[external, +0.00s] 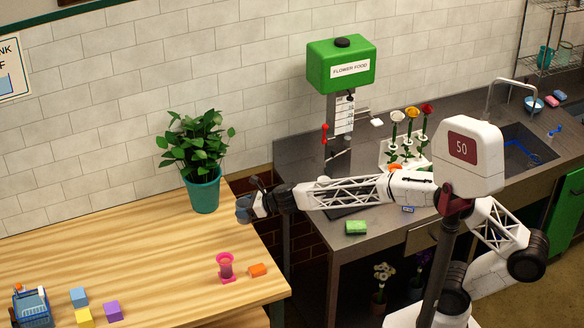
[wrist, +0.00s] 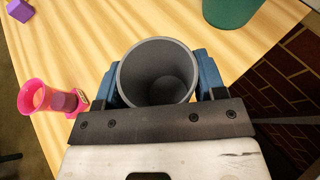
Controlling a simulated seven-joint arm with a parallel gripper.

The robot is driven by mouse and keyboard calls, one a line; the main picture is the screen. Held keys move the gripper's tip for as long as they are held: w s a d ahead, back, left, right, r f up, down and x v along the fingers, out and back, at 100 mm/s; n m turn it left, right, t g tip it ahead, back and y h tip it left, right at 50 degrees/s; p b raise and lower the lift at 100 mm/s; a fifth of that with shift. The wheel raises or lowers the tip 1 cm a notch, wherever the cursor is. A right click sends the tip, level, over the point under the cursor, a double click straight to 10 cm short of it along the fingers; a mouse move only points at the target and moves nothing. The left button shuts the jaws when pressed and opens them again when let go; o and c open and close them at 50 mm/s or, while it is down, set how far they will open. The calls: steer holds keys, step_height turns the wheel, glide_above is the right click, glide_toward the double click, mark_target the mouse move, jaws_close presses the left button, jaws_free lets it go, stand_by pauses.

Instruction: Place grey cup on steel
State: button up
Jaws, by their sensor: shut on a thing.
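The grey cup (wrist: 143,72) sits between the blue fingers of my gripper (wrist: 157,84) in the wrist view, its open mouth facing the camera. My gripper is shut on the cup. In the external view my gripper (external: 246,208) is above the right part of the wooden table, just right of the potted plant. The cup is hard to make out there. The grey steel-looking counter (external: 295,157) is to the right, beyond a gap, with my arm reaching across it.
The plant's teal pot (external: 204,195) stands close to my gripper. The counter holds a green sponge (external: 356,228), a green dispenser (external: 341,66) and a flower rack (external: 404,152).

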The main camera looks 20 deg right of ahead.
steer(key=w+r+m+t+h, duration=0.2)
steer(key=w+r+m, duration=0.1)
steer(key=w, duration=0.2)
steer(key=shift+w+a+r+t, duration=0.2)
steer(key=shift+a+r+t, duration=0.1)
stand_by(0.4)
steer(key=shift+d+h, duration=0.2)
steer(key=shift+h, duration=0.1)
stand_by(0.9)
steer(key=s+d+f+m+h, duration=0.3)
steer(key=s+d, duration=0.6)
steer(key=d, duration=0.6)
steer(key=s+d+f+m+t+h, duration=0.1)
steer(key=s+d+f+m+h, duration=0.3)
steer(key=s+d, duration=0.6)
steer(key=s+d+f+m+t+h, duration=0.1)
steer(key=s+d+f+m+h, duration=0.2)
steer(key=s+d, duration=0.7)
steer(key=d+m+h, duration=0.2)
steer(key=d+h, duration=0.2)
steer(key=d, duration=0.5)
steer(key=shift+s+d+f+m, duration=0.2)
steer(key=shift+d+m, duration=0.1)
steer(key=shift+d, duration=0.05)
steer(key=shift+w, duration=0.1)
